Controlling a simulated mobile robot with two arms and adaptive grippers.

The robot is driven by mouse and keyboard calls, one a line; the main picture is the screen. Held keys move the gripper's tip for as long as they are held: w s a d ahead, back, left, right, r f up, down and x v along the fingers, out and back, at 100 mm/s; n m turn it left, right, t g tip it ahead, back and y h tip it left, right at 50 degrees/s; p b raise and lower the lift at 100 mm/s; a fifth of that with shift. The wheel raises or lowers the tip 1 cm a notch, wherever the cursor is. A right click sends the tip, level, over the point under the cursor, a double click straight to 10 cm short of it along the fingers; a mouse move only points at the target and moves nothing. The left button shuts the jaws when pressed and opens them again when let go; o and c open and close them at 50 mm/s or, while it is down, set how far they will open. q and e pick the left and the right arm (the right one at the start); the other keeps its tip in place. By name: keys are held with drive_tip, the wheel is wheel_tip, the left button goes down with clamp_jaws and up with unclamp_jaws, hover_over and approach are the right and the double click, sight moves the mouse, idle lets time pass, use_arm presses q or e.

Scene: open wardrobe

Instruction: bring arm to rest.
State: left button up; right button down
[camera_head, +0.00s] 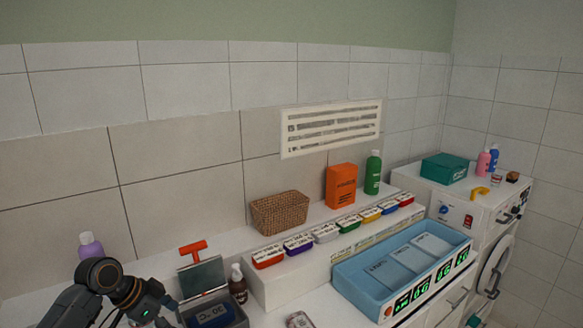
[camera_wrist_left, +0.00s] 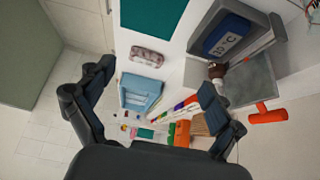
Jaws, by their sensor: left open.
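My left gripper (camera_wrist_left: 155,80) shows in the left wrist view with its two dark fingers spread wide apart and nothing between them. The counter with its things shows beyond the fingers, some way off. In the head view my left arm comes in at the bottom left corner, in front of the counter; its fingers cannot be made out there. My right arm and right gripper are not in view.
An open grey box (camera_head: 215,308) with a red-handled lid (camera_head: 200,275) and a brown bottle (camera_head: 238,284) stand near my arm. A purple bottle (camera_head: 90,246) is behind it. A wicker basket (camera_head: 280,212) and blue tray (camera_head: 345,275) lie further right.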

use_arm(q)
drive_tip(key=s+d+f+n+y, duration=0.1)
drive_tip(key=s+d+f, duration=0.3)
drive_tip(key=s+f, duration=0.4)
drive_tip(key=s+d+f+n+y, duration=0.1)
drive_tip(key=s+d+f+n, duration=0.1)
drive_tip(key=s+d+f, duration=0.5)
drive_tip(key=s+a+r+n+y, duration=0.1)
drive_tip(key=s+a+n+y, duration=0.15)
drive_tip(key=s, duration=0.65)
drive_tip(key=s+a+r+n+y, duration=0.1)
drive_tip(key=s+a+n, duration=0.3)
drive_tip(key=s, duration=0.5)
wheel_tip(320, 180, down, 35)
drive_tip(key=s+g+b, duration=0.1)
drive_tip(key=s+b, duration=0.1)
drive_tip(key=b, duration=0.6)
drive_tip(key=s+a+f+g+b, duration=0.1)
drive_tip(key=s+f+b, duration=0.3)
drive_tip(key=s+f, duration=1.2)
wheel_tip(320, 180, down, 3)
drive_tip(key=shift+a+f+m+g+b, duration=0.15)
drive_tip(key=shift+a+m+g+b, duration=0.2)
drive_tip(key=shift+a, duration=0.3)
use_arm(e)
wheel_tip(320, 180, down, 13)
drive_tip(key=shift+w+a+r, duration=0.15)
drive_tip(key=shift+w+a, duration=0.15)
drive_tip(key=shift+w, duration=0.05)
